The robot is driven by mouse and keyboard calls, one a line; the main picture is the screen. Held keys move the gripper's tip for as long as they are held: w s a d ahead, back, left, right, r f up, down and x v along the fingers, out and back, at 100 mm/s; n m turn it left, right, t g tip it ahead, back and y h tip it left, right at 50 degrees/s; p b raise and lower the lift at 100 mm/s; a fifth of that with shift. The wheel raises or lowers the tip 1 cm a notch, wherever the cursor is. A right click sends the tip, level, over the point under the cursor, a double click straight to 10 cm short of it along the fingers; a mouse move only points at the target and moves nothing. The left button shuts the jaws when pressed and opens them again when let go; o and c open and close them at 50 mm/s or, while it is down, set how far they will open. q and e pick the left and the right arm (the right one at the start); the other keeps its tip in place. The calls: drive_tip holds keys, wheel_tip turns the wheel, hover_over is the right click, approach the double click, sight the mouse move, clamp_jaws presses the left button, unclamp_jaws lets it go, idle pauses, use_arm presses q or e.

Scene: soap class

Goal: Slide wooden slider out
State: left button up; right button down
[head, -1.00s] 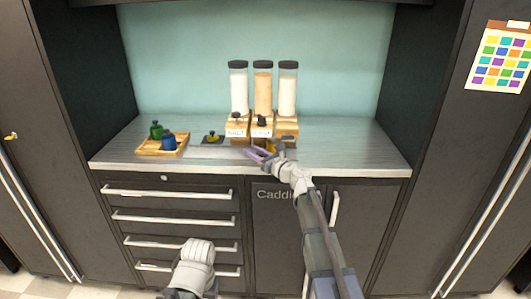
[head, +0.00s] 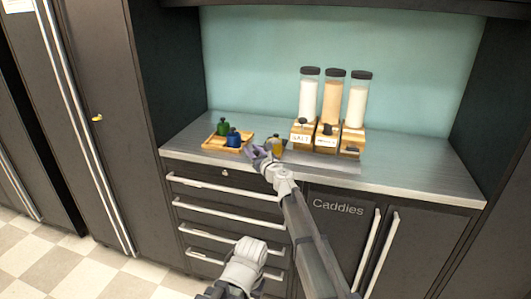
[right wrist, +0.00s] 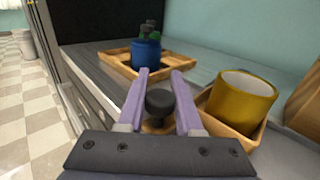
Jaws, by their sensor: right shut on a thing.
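My right gripper (head: 262,150) is at the front of the counter, right of the wooden tray. In the right wrist view its purple fingers (right wrist: 158,95) are shut on a black round knob (right wrist: 160,102) with a wooden piece (right wrist: 157,125) under it. I cannot tell whether this is the wooden slider. A yellow cup (right wrist: 242,100) with an open top stands in a wooden holder (right wrist: 205,100) just right of the fingers; the cup also shows in the head view (head: 279,146). My left gripper is out of view.
The wooden tray (head: 210,145) holds a green container (head: 223,127) and a blue container (head: 234,138). Three tall dispensers on wooden bases (head: 327,143) stand to the right. The counter (head: 400,175) right of them is clear. Drawers and doors lie below its front edge.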

drive_tip(key=shift+w+a, duration=0.25)
drive_tip(key=shift+a, duration=0.6)
drive_tip(key=c, duration=0.6)
unclamp_jaws()
drive_tip(key=shift+a, duration=0.15)
drive_tip(key=v, duration=0.7)
drive_tip(key=shift+s+d, duration=0.25)
drive_tip(key=shift+s, duration=0.1)
drive_tip(key=v, duration=0.4)
